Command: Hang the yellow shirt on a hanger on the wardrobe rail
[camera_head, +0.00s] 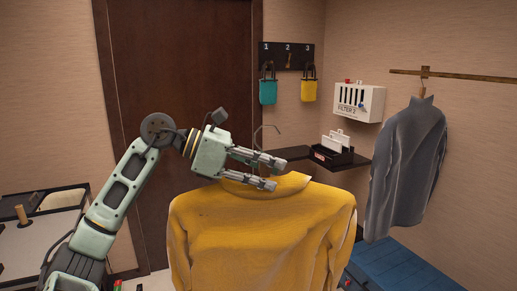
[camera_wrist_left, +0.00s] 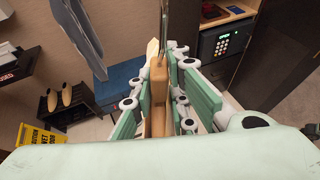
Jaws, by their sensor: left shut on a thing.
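The yellow shirt (camera_head: 260,235) hangs in front of me in the head view, on a wooden hanger (camera_wrist_left: 158,95) whose wire hook (camera_head: 262,135) points up above the collar. My left gripper (camera_head: 277,173) is at the shirt's collar. In the left wrist view its fingers are shut on the wooden hanger, with the metal hook rising at the top. The wardrobe rail (camera_head: 455,76) is on the right wall, well right of and apart from the hanger hook. My right gripper is not in view.
A grey shirt (camera_head: 408,165) hangs from the rail at its left part. A blue bench (camera_head: 400,268) stands below. A dark shelf (camera_head: 295,153) with a black box and a white filter box (camera_head: 358,102) are behind. The rail's right stretch looks free.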

